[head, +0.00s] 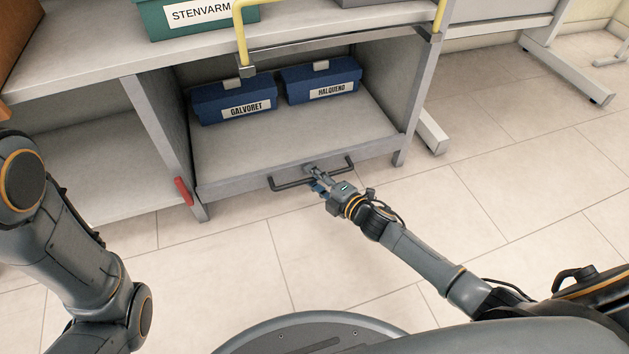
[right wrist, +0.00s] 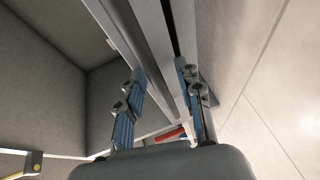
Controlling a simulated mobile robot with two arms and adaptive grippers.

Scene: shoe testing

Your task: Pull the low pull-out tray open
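The low pull-out tray (head: 290,140) is a grey shelf under the bench, with a grey front panel. Its front looks about level with the bench legs. A dark bar handle (head: 285,184) runs across the front panel. My right gripper (head: 312,172) is at the middle of this handle, reaching in from the lower right. In the right wrist view, my right gripper (right wrist: 160,82) has its two fingers spread apart, with the bar and panel edge between them. I cannot tell whether they touch. My left arm shows at the left, but its gripper is out of view.
Two blue boxes, labelled GALVORET (head: 235,100) and HALQUENO (head: 320,82), stand at the back of the tray. A red lever (head: 183,191) is on the left bench leg. A yellow frame (head: 241,35) hangs above. The tiled floor (head: 235,250) in front is clear.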

